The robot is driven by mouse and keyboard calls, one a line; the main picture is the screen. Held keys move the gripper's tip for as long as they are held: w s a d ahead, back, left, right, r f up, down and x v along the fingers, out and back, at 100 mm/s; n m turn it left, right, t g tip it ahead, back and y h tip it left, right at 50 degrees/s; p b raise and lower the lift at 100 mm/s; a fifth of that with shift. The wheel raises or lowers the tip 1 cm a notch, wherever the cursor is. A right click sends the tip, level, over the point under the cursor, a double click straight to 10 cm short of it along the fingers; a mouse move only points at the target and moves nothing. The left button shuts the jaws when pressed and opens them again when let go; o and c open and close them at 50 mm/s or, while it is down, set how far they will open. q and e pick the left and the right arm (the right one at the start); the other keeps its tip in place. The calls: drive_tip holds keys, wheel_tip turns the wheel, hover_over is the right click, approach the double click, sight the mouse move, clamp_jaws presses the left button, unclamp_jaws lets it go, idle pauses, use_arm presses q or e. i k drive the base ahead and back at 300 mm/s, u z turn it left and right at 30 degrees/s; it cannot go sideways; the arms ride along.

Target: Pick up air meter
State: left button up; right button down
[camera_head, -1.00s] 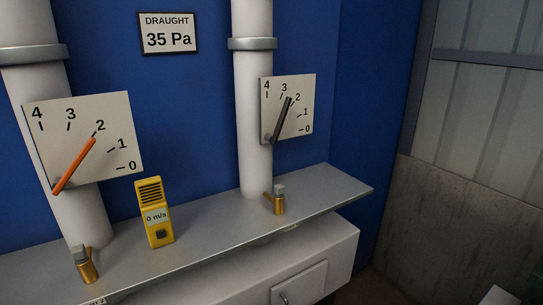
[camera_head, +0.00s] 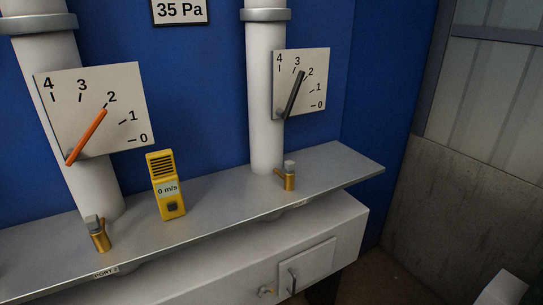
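The air meter (camera_head: 167,186) is a yellow handheld box with dark slots at its top and a small screen reading 0 m/s. It stands upright on the grey metal shelf (camera_head: 225,195), between the two white pipes and nearer the left one. Nothing touches it apart from the shelf. Neither of my grippers shows in the head view.
Brass valve fittings stand at the left pipe (camera_head: 99,234) and the right pipe (camera_head: 288,176). A dial with an orange pointer (camera_head: 88,135) and one with a dark pointer (camera_head: 294,95) hang behind. A white cabinet (camera_head: 235,270) sits below. Shelf right of the meter is clear.

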sight(165, 178)
drive_tip(key=z, duration=1)
drive_tip(key=i, duration=1.55)
drive_tip(key=u, duration=2.7)
